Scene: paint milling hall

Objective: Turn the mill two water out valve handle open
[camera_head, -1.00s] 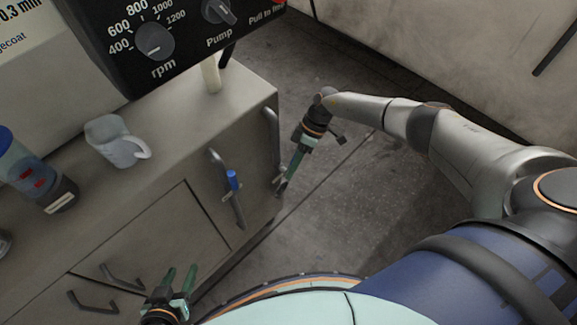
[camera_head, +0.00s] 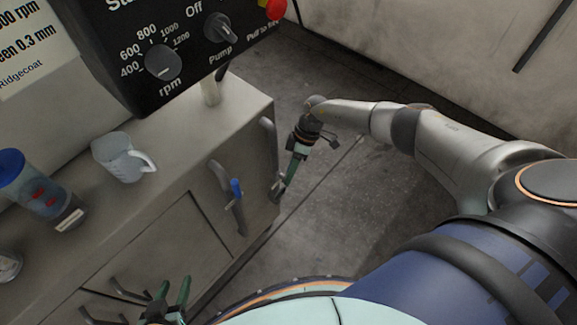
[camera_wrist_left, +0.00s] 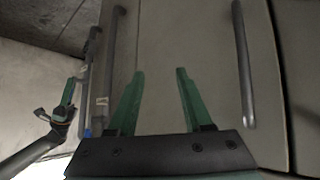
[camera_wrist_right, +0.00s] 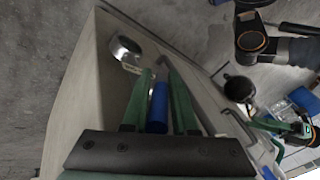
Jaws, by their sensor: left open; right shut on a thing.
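Two grey pipe handles run down the cabinet's right part in the head view. A blue valve handle (camera_head: 236,187) sits on the nearer pipe (camera_head: 221,180), with nothing touching it. My right gripper (camera_head: 279,191) is at the farther pipe (camera_head: 269,140), by the cabinet's far corner. In the right wrist view, its fingers are shut on a blue valve handle (camera_wrist_right: 158,106). A pale tag (camera_wrist_right: 131,69) beside it is unreadable, so I cannot tell which mill it names. My left gripper (camera_head: 174,283) is open and empty in front of the cabinet, low in the head view.
The cabinet (camera_head: 165,215) carries a pale mug (camera_head: 122,160) and a blue-capped jar (camera_head: 38,185). A black control box (camera_head: 180,50) with dials hangs above. Bare grey floor (camera_head: 330,185) lies right of the cabinet. A dark round fitting (camera_wrist_right: 238,88) shows in the right wrist view.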

